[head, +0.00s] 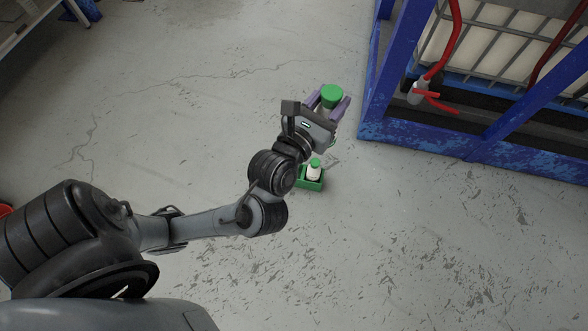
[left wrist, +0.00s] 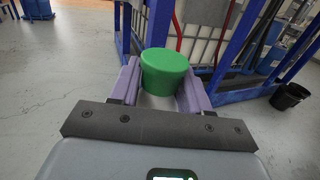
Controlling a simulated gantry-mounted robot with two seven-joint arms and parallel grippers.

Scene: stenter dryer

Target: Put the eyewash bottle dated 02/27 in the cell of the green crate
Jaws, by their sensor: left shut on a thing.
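My left gripper (head: 327,103) is shut on a bottle with a green cap (head: 331,94), held up above the floor. In the left wrist view, the purple fingers (left wrist: 160,85) stand on either side of the green cap (left wrist: 164,70); little of the bottle's body shows and its date cannot be read. The green crate (head: 313,184) is on the floor below and partly behind my left arm. A white bottle with a green cap (head: 314,170) stands in the crate. The rest of the crate is hidden by my arm. The right gripper is not in view.
A blue metal frame (head: 475,150) with a caged white tank (head: 500,40) and red pipes stands at the right, close to the gripper. A black bin (left wrist: 290,96) shows in the left wrist view. The concrete floor around the crate is clear.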

